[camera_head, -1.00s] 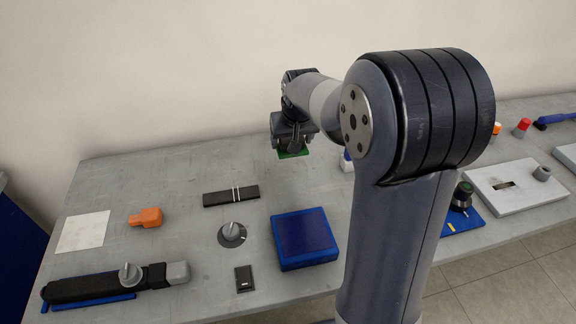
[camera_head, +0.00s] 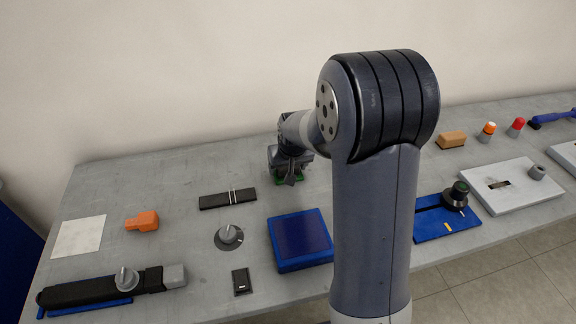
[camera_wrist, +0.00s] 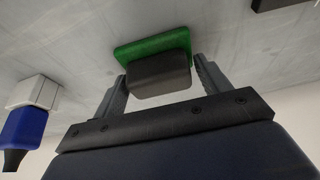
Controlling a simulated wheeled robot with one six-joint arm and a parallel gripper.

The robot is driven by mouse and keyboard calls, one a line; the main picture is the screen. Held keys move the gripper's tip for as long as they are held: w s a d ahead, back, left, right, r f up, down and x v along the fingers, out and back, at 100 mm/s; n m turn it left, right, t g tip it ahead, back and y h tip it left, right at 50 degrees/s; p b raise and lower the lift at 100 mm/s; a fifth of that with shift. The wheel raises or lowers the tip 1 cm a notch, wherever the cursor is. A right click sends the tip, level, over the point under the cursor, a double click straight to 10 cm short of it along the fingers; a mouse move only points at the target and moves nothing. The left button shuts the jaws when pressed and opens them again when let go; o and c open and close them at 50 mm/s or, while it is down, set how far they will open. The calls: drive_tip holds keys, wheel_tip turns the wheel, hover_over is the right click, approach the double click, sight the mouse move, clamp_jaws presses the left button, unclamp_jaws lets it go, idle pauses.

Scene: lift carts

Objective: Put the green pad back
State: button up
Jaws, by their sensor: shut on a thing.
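The green pad is a flat green plate (camera_wrist: 150,44) with a dark block-shaped grip on it. In the wrist view its dark grip (camera_wrist: 160,78) sits between the fingers of my gripper (camera_wrist: 160,69), which is shut on it. In the head view my gripper (camera_head: 289,172) points down over the back middle of the table, and green edges of the pad show under it. The pad is low over the table top. I cannot tell whether it touches the surface. My gripper hides most of it in the head view.
A blue box (camera_head: 301,240) stands in front of my gripper, and a black strip (camera_head: 228,198) lies to its left. A white block with a blue piece (camera_wrist: 36,92) stands nearby in the wrist view. A tan block (camera_head: 452,140) stands to the right.

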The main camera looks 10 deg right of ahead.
drive_tip(key=o, duration=0.9)
drive_tip(key=shift+o, duration=0.2)
drive_tip(key=shift+r, duration=0.3)
drive_tip(key=v, duration=1.1)
drive_tip(key=shift+s+r, duration=0.15)
drive_tip(key=shift+r, duration=0.15)
